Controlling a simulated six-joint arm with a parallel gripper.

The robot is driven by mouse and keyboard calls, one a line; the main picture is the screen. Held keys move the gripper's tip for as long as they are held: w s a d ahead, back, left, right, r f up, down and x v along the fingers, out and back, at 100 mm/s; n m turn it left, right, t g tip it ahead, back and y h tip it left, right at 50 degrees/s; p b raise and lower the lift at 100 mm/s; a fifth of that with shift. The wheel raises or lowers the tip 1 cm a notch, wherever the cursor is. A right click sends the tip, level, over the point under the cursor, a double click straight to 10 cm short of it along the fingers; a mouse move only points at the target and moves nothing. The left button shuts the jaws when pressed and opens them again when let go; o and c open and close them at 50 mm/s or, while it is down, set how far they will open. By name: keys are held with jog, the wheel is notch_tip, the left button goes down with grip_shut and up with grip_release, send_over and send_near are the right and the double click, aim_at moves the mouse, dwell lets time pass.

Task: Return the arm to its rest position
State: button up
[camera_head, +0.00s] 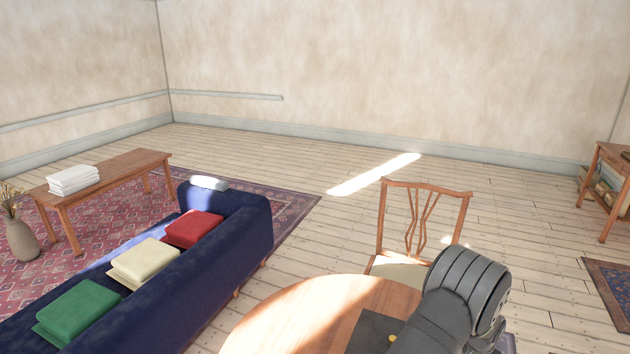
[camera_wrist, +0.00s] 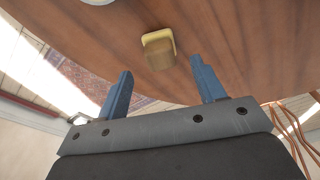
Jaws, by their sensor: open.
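My arm shows at the bottom right of the head view, over the round wooden table (camera_head: 290,315). My gripper is hidden there. In the wrist view my gripper (camera_wrist: 162,88) has its two blue fingers wide apart, with nothing between them. The table's wooden top (camera_wrist: 230,35) fills the upper part of that view. A small yellow and brown block-like object (camera_wrist: 158,50) is on it, beyond the fingertips and apart from them.
A wooden chair (camera_head: 424,190) stands close behind the table. A blue sofa (camera_head: 225,250) with folded red, cream and green cloths is at left. A bench (camera_head: 115,178) holds white folded cloths (camera_head: 73,178). A wooden shelf (camera_head: 612,185) is at far right. Open floor lies behind.

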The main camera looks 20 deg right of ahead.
jog(key=f, duration=0.4)
jog(key=shift+w+d+f, duration=0.15)
jog(key=shift+d+f, duration=0.15)
jog(key=shift+f, duration=0.1)
jog(key=shift+d+r, duration=0.15)
jog(key=shift+r, duration=0.1)
notch_tip(320, 180, up, 4)
jog(key=shift+f, duration=0.25)
jog(key=s+a+r, duration=0.2)
jog(key=s+r, duration=0.5)
jog(key=s, duration=0.4)
jog(key=w+a+r+n, duration=0.3)
jog(key=w+a+n, duration=0.1)
jog(key=w+a, duration=0.4)
jog(key=w+a+r+n+y, duration=0.1)
jog(key=w+a+r+n, duration=0.1)
jog(key=w+a+n, duration=0.3)
jog(key=w+a+r+n+t, duration=0.1)
jog(key=w+a+r+n, duration=0.2)
jog(key=w+a, duration=0.9)
jog(key=shift+w+r+n+y, duration=0.15)
jog(key=shift+w+n, duration=0.25)
jog(key=shift+w, duration=0.4)
jog(key=shift+w+r+n+y, duration=0.15)
jog(key=shift+w+n, duration=0.25)
jog(key=shift+w, duration=0.35)
jog(key=w+a+f, duration=0.2)
jog(key=w+a, duration=0.4)
jog(key=a, duration=0.6)
